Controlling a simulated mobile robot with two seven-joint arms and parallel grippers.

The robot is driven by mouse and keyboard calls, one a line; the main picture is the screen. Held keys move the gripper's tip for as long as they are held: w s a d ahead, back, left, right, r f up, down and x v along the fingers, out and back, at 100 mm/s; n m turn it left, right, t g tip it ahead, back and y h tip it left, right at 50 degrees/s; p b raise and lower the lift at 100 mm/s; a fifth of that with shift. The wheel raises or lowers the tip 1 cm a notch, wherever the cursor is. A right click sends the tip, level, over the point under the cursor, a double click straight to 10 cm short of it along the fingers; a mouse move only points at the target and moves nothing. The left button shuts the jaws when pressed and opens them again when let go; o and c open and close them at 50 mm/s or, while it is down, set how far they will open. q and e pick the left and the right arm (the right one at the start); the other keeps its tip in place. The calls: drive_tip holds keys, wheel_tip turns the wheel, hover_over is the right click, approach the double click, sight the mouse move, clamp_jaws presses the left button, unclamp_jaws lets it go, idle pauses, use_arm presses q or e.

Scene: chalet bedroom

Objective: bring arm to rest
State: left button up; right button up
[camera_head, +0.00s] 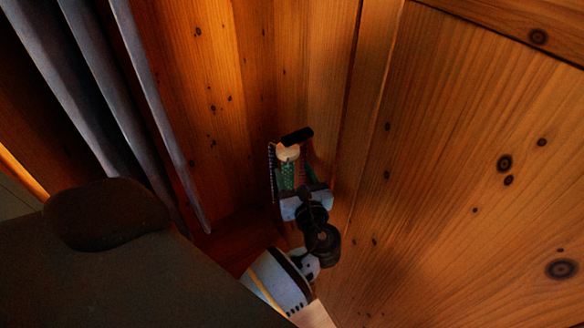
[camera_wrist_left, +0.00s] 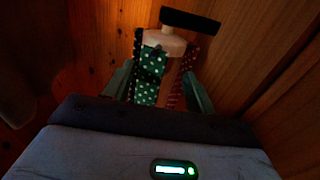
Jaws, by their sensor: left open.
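My left arm (camera_head: 278,282) comes up from the bottom of the head view, white and black, against the wood wall. Its gripper (camera_head: 290,178) points up the picture, with its fingers apart. Between or just beyond the fingers shows a green, white-dotted thing (camera_head: 287,177) with a pale round top and a black bar across it. My right gripper is in neither view.
Knotty wood panelling (camera_head: 470,190) stands close on the right and behind the gripper, meeting in a corner. Grey hanging folds, like a curtain (camera_head: 100,90), are at upper left. A large dark surface (camera_head: 110,270) fills the lower left. Little free room shows around the gripper.

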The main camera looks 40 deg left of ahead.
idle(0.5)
use_arm(q)
drive_tip(key=shift+s+f, duration=0.15)
drive_tip(key=shift+f, duration=0.2)
drive_tip(key=s+d+f+n+g+h+p, duration=0.2)
drive_tip(key=s+d+f+n+h+p, duration=0.2)
drive_tip(key=s+f+n+h, duration=0.85)
drive_tip(key=s+d+n+h+p, duration=0.2)
drive_tip(key=s+n, duration=0.3)
drive_tip(key=s, duration=0.5)
drive_tip(key=s+d+n+h+p, duration=0.1)
drive_tip(key=s+d+n, duration=0.2)
drive_tip(key=s+n, duration=0.3)
drive_tip(key=s, duration=0.5)
drive_tip(key=shift+s+d+f+h+p, duration=0.15)
drive_tip(key=shift+d+f+h+p, duration=0.05)
drive_tip(key=shift+d+h+p, duration=0.15)
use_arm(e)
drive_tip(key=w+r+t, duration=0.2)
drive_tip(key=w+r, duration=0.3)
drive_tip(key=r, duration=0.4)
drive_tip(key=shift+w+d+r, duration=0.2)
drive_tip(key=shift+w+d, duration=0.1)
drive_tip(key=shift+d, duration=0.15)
